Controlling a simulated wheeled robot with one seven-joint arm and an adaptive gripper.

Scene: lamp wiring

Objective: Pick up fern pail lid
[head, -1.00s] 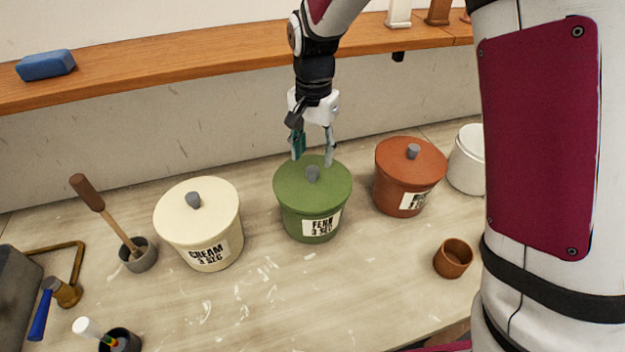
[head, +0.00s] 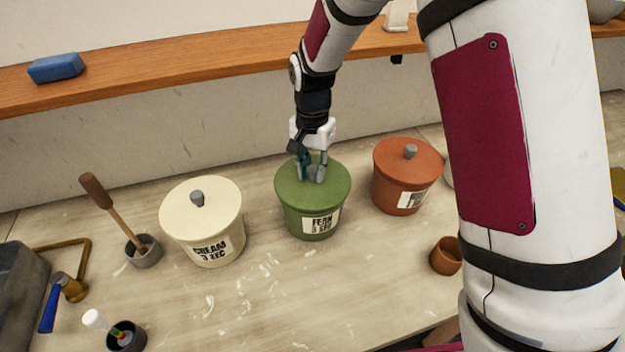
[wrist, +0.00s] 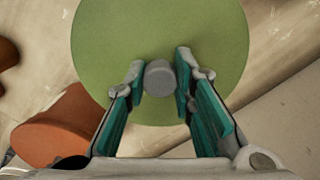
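The green fern pail (head: 312,222) stands on the bench with a label on its front. Its round green lid (head: 296,190) sits on top, with a grey knob (head: 315,174) at the centre. My gripper (head: 312,170) is low over the lid, pointing down. In the wrist view the green lid (wrist: 160,30) fills the upper middle, and the grey knob (wrist: 160,78) is between the two fingertips of my gripper (wrist: 160,82). The fingers are open on both sides of the knob; a small gap shows at the right, and contact at the left is hard to tell.
A cream pail (head: 205,240) stands left and a terracotta pail (head: 400,190) right, both lidded. A small brown cup (head: 446,256) is at the front right. A grey pot (head: 144,252) with a brown-handled tool is at left. A wooden shelf (head: 220,66) runs behind.

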